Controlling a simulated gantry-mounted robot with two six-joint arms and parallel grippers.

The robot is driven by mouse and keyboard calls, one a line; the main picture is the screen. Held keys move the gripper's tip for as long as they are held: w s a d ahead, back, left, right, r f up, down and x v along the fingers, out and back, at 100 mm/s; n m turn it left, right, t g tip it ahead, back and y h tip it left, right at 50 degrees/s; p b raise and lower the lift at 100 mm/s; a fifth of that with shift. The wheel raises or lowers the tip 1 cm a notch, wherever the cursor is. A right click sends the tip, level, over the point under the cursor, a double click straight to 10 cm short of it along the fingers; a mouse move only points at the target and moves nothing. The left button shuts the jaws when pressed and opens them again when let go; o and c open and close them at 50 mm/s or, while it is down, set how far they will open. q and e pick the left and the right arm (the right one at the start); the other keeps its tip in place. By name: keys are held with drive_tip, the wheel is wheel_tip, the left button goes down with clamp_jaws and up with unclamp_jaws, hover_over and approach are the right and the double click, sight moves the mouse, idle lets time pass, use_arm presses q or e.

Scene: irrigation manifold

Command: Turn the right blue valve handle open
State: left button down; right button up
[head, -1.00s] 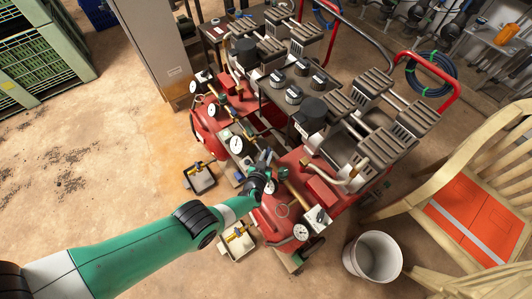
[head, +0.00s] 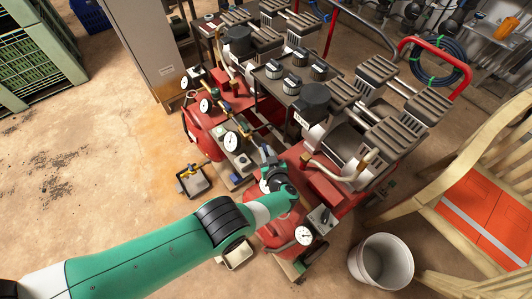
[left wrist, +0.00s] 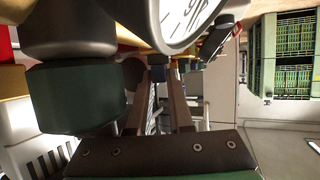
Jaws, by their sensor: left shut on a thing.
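My left arm reaches in from the lower left over the red compressor tanks. My left gripper (head: 267,156) is at the brass pipework between the two red machines, beside a white dial gauge. In the left wrist view, its two fingers (left wrist: 160,72) close on a small dark blue piece, the right blue valve handle (left wrist: 158,65), just under the large gauge (left wrist: 188,20). In the head view the wrist and gripper hide most of this handle, so its angle cannot be told. My right gripper is not in view.
Other gauges (head: 231,141) and brass fittings crowd the red tank (head: 205,115). A tray with a yellow fitting (head: 193,180) lies on the floor. A white bucket (head: 381,262) and a wooden chair (head: 460,190) stand at right. The floor at left is open.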

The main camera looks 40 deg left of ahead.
use_arm(q)
drive_tip(key=shift+w+r, duration=0.1)
drive_tip(key=shift+r, duration=0.05)
drive_tip(key=c, duration=0.8)
unclamp_jaws()
drive_tip(key=p+v, duration=0.8)
drive_tip(key=v, duration=0.3)
drive_tip(key=shift+s+d, duration=0.25)
